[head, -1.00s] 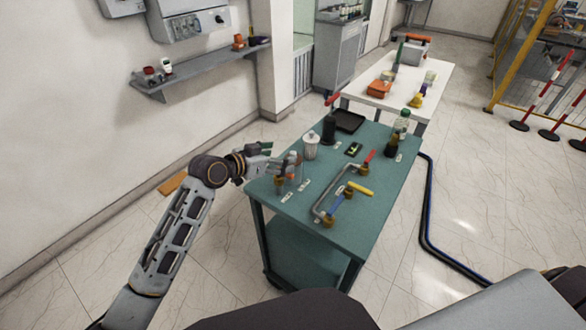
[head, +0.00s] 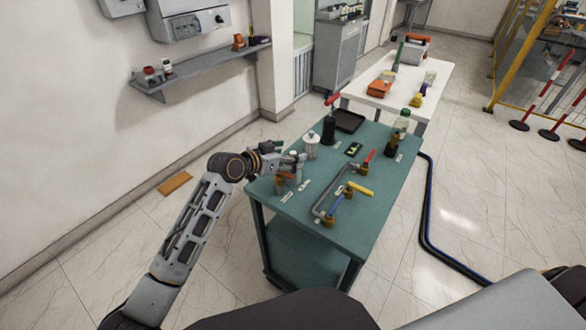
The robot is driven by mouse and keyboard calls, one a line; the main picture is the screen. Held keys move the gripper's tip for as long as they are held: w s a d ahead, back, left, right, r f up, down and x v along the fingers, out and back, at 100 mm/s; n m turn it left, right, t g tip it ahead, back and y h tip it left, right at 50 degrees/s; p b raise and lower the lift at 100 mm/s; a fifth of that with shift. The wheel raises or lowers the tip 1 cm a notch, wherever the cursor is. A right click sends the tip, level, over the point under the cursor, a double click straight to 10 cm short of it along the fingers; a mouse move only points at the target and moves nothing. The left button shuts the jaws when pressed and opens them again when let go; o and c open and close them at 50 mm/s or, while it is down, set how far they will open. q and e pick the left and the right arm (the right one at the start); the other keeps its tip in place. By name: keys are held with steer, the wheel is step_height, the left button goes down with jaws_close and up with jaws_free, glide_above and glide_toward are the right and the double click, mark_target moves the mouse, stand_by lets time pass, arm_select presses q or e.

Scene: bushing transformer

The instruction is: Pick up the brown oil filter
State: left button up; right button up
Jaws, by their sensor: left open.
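A small brown item (head: 279,185), probably the brown oil filter, stands at the near left corner of the green table (head: 345,225). It is partly hidden under my left gripper (head: 299,161). A pale, clear-looking item (head: 291,179) stands just right of it. My left gripper is open over that corner, above and beside these items. I cannot tell whether the fingers touch either of them. My right gripper is out of view.
A white lidded jar (head: 311,146) and a black bottle (head: 328,130) stand behind the gripper. A bent grey pipe with valves (head: 327,199) lies to the right. A white table (head: 440,75) is beyond. A dark hose (head: 427,215) runs along the floor.

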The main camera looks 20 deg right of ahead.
arm_select(q)
steer(key=c, duration=1.5)
steer(key=shift+r, duration=0.1)
steer(key=shift+c, duration=0.2)
step_height(320, 180, up, 18)
